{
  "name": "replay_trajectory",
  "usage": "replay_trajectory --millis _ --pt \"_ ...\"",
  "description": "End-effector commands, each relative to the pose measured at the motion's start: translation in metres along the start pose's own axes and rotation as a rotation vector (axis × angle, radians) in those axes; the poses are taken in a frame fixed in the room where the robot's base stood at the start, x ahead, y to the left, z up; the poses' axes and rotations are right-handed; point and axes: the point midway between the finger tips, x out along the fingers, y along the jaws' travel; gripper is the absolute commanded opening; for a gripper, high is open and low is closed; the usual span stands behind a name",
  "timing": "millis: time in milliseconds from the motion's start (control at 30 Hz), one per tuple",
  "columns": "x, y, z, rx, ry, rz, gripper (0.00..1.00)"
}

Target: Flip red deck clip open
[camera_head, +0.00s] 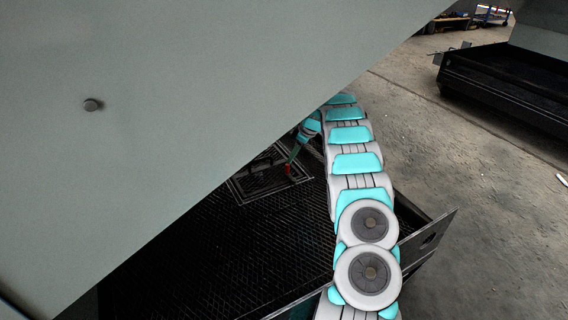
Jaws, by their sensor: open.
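The red deck clip (288,168) shows as a small red spot beside a framed panel (262,181) on the black deck (260,250). It is small, and I cannot tell how its lever stands. My gripper (292,160), at the far end of my white and teal arm, points down at the clip. Its tips are at or just above the red part; I cannot tell whether they touch. The jaws are open, though small in view. Part of the framed panel is hidden behind the large grey panel.
A metal edge plate (428,238) stands at the deck's right side. Another black enclosure (500,85) stands at the upper right. Concrete floor between is clear.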

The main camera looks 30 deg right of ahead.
Motion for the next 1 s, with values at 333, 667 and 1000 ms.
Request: replay_trajectory --millis 333,667,1000 --pt "0.05 0.0 0.001 0.001 0.001 -0.001 0.51" --pt "0.07 -0.001 0.0 0.0 0.0 -0.001 0.51" --pt "0.07 -0.001 0.0 0.0 0.001 0.0 0.27"
